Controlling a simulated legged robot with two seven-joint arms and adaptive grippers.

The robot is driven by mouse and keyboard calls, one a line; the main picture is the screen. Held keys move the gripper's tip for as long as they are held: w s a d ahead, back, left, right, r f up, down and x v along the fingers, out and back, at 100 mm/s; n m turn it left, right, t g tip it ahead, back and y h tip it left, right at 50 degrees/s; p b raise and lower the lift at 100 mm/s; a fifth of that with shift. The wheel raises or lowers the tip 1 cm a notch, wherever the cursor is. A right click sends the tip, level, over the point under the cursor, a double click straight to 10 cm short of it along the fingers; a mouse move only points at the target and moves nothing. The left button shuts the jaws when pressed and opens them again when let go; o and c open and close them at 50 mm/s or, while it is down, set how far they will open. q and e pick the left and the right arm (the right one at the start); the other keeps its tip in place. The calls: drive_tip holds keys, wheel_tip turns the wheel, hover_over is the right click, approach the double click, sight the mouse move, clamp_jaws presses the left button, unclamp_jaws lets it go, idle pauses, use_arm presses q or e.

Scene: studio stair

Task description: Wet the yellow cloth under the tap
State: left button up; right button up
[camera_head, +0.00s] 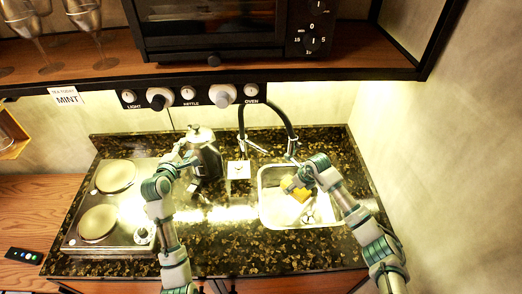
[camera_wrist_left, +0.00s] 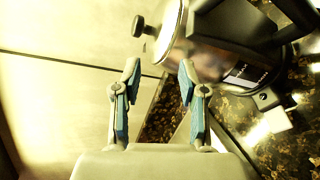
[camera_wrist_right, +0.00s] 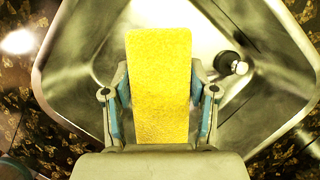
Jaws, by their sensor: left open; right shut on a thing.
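The yellow cloth (camera_head: 297,191) is in my right gripper (camera_head: 298,183), over the steel sink (camera_head: 262,205). The right wrist view shows the cloth (camera_wrist_right: 160,88) as a flat upright slab between the two fingers, with the basin behind it. The black tap (camera_head: 268,106) arches up behind the sink, and its spout end hangs near the basin's back edge. I cannot tell whether water runs. My left gripper (camera_head: 184,155) is beside the metal kettle (camera_head: 207,157). In the left wrist view its fingers (camera_wrist_left: 160,72) are apart and empty, with the kettle (camera_wrist_left: 178,35) just beyond them.
A two-plate hob (camera_head: 117,210) stands on the dark counter at left. A row of knobs (camera_head: 188,95) lies along the back, below a shelf (camera_head: 380,60) with an oven (camera_head: 210,30) and glasses (camera_head: 85,15). A remote (camera_head: 23,256) lies on the wood at far left.

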use_arm(q)
drive_tip(key=s+d+r+m+h, duration=0.1)
drive_tip(key=s+d+r+h, duration=0.15)
drive_tip(key=d, duration=0.75)
drive_tip(key=s+d+r+h, duration=0.2)
drive_tip(key=d+r, duration=0.1)
drive_tip(key=d, duration=0.6)
drive_tip(key=m+g+y, duration=0.1)
drive_tip(key=m+y, duration=0.1)
drive_tip(key=m, duration=0.4)
approach(261, 151)
drive_tip(key=x, duration=1)
drive_tip(key=shift+w+f, duration=0.25)
drive_tip(key=shift+w, duration=0.3)
clamp_jaws()
